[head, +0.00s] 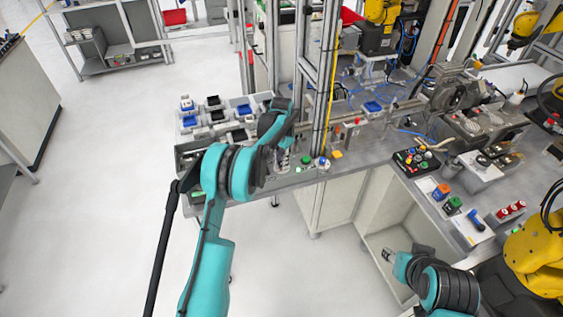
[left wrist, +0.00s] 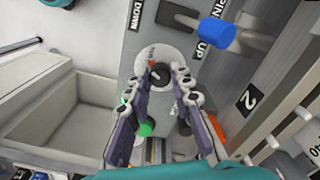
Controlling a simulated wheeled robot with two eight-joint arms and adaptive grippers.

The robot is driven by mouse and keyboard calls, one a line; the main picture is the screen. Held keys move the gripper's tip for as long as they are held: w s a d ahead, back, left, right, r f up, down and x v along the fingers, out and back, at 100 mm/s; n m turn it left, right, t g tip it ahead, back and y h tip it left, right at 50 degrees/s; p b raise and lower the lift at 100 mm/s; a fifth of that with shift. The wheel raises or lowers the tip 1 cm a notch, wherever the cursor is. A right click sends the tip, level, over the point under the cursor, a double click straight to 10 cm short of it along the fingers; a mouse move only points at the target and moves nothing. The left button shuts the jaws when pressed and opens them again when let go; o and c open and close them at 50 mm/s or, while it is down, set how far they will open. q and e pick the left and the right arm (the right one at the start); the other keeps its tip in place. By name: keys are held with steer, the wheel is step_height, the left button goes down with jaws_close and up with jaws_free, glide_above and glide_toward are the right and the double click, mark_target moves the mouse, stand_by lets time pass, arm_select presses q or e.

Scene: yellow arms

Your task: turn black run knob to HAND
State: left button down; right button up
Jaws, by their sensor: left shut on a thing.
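The black run knob (left wrist: 160,73) sits at a pale round plate (left wrist: 170,58) on the grey panel in the left wrist view. Only a small dark part of it shows between the fingers, and its pointing direction is unclear. A small orange-red mark sits on the plate above it. My left gripper (left wrist: 163,84) has a fingertip on each side of the knob and is shut on it. In the head view my left gripper (head: 283,160) is at the bench's front edge and hides the knob. My right gripper (head: 394,256) is low at the right, small and unclear, away from the knob.
A blue knob (left wrist: 217,31) is beside the PIN UP label. A green button (left wrist: 146,129) and an orange part (left wrist: 218,130) lie close below the fingers. A metal frame post (head: 325,90) stands right of my left gripper. The floor (head: 110,200) at left is clear.

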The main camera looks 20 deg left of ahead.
arm_select(q)
steer(key=n, duration=0.3)
steer(key=shift+n+b, duration=0.3)
steer(key=shift+b, duration=0.05)
steer(key=n, duration=0.3)
steer(key=shift+n+b, duration=0.3)
steer(key=n, duration=0.3)
steer(key=shift+n, duration=0.3)
steer(key=shift+n+b, duration=0.3)
steer(key=shift+n, duration=1.4)
steer(key=c, duration=1.3)
jaws_free()
